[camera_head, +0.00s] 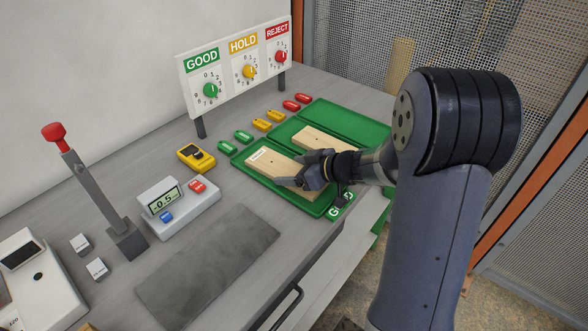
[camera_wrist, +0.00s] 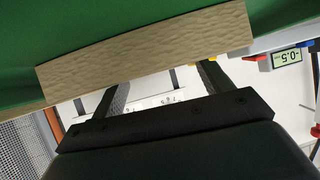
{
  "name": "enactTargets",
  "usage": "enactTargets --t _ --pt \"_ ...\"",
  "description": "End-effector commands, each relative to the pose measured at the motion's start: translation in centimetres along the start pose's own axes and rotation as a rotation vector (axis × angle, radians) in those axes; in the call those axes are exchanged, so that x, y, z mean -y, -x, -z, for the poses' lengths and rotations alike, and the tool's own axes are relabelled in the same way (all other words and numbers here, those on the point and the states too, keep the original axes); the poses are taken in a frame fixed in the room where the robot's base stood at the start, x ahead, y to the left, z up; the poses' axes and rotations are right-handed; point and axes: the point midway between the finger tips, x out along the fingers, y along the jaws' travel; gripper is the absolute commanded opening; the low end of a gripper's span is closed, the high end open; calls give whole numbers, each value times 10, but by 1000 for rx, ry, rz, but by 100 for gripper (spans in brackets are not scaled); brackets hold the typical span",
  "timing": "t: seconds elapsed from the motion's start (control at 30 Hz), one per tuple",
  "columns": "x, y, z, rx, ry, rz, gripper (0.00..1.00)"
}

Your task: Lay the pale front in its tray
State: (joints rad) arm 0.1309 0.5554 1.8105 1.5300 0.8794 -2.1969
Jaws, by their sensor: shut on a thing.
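A pale wooden board (camera_head: 268,168) with a small white label lies in or just above the green tray (camera_head: 318,208) marked GOOD. My gripper (camera_head: 305,170) is shut on this board at its right part, with the dark fingers over it. In the wrist view the pale board (camera_wrist: 145,52) spans across the fingertips of my gripper (camera_wrist: 165,78), with green behind it. Whether its underside touches the tray floor cannot be told. A second pale board (camera_head: 310,138) lies in the green tray just behind, partly hidden by my gripper.
Another green panel (camera_head: 345,120) is at the back right. Green, yellow and red tags (camera_head: 262,125) line up beside the trays. A dial panel (camera_head: 240,75), a yellow device (camera_head: 196,158), a display box (camera_head: 178,205) and a red-topped lever (camera_head: 90,185) stand left. The dark mat (camera_head: 208,265) is bare.

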Motion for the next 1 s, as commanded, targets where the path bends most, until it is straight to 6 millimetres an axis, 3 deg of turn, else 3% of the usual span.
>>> enactTargets --t 0.2,0.37,0.6,1.0 --pt "0 0 0 -1 0 0 47" --pt "-1 4 -3 -2 1 -2 47" --pt "-1 25 -15 -2 0 -3 47" --pt "-1 33 -19 -1 1 -3 47"
